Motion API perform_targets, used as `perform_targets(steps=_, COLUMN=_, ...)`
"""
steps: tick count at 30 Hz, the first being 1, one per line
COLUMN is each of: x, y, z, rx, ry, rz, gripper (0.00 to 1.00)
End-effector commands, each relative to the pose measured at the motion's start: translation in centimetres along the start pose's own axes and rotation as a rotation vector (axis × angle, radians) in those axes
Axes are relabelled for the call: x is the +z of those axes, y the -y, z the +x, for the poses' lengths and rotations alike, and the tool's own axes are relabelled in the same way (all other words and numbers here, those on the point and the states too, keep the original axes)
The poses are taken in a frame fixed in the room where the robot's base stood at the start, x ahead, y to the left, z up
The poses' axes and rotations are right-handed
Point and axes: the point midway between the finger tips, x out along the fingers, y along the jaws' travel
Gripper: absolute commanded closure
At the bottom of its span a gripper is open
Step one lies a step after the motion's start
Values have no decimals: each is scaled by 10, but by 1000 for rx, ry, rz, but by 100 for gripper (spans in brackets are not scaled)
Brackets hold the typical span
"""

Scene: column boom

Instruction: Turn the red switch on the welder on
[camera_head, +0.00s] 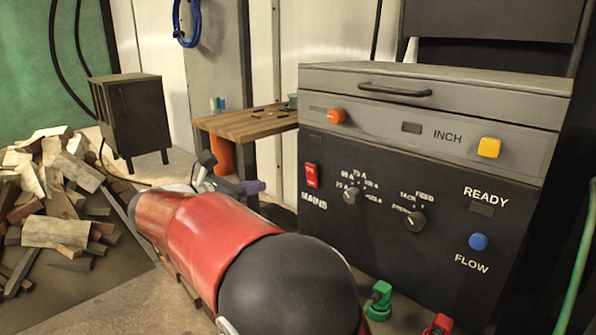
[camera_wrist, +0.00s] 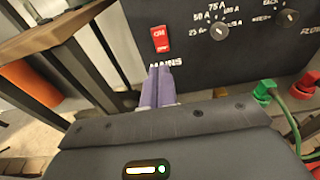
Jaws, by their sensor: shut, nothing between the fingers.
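The welder (camera_head: 395,255) has a dark front panel under a grey top. Its red rocker switch (camera_head: 311,175) sits at the panel's left, above the word MAINS. In the wrist view the red switch (camera_wrist: 160,39) shows ON at its upper half and lettering at its lower half. I cannot tell which half is pressed in. My gripper (camera_wrist: 161,70) has purple fingers, shut together and empty. In the wrist view the tips appear just below the switch, over the MAINS label. In the head view my gripper (camera_head: 262,186) is left of the panel and seems apart from it.
Two dark knobs (camera_head: 351,196) (camera_head: 415,221), an orange button (camera_head: 337,116), a yellow button (camera_head: 488,147) and a blue button (camera_head: 478,241) are on the welder. Green (camera_head: 379,300) and red (camera_head: 438,325) connectors are at its foot. A wooden bench (camera_head: 245,123) stands behind my gripper.

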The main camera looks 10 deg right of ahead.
Motion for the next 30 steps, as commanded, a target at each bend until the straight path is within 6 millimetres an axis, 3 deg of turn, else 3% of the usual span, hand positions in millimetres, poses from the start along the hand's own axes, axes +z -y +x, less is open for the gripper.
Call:
perform_targets(steps=8, x=0, y=1, z=12, rx=-3, ry=-2, rz=1, gripper=100)
perform_targets(steps=22, x=-1, y=1, z=105, rx=-5, ry=-2, rz=2, gripper=100)
perform_targets(steps=30, x=10, y=0, z=135, rx=0, ry=-3, rz=2, gripper=100)
